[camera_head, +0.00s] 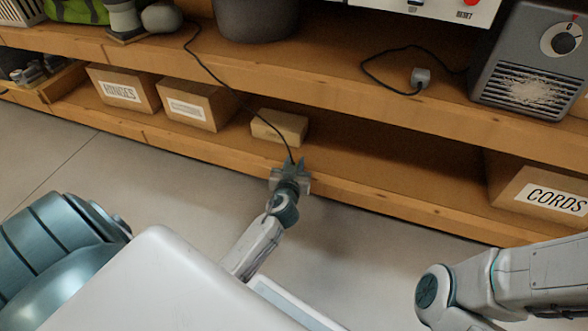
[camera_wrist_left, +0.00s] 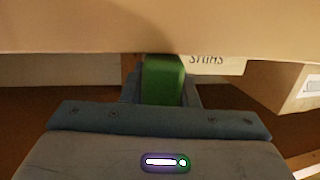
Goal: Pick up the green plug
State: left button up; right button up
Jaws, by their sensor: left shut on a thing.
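In the left wrist view the green plug (camera_wrist_left: 163,80) sits between the two fingers of my left gripper (camera_wrist_left: 162,92), which is shut on it. In the head view my left gripper (camera_head: 290,172) is in front of the lower shelf's front edge. A dark cord runs from it up over the upper shelf edge toward the grey device at the top left. The plug itself is hidden by the gripper in the head view. My right arm shows at the lower right of the head view, but no right gripper fingers are visible.
The lower shelf holds a hinges box (camera_head: 124,90), another labelled box (camera_head: 196,104), a small box (camera_head: 279,126) and a cords box (camera_head: 540,188). On the upper shelf are a grey plug (camera_head: 420,77) with a cord and a grey heater-like box (camera_head: 530,60). The lower shelf's middle right is clear.

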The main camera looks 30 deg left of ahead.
pick_arm(q)
jog(key=shift+c, duration=1.4)
jog(key=shift+r, duration=0.15)
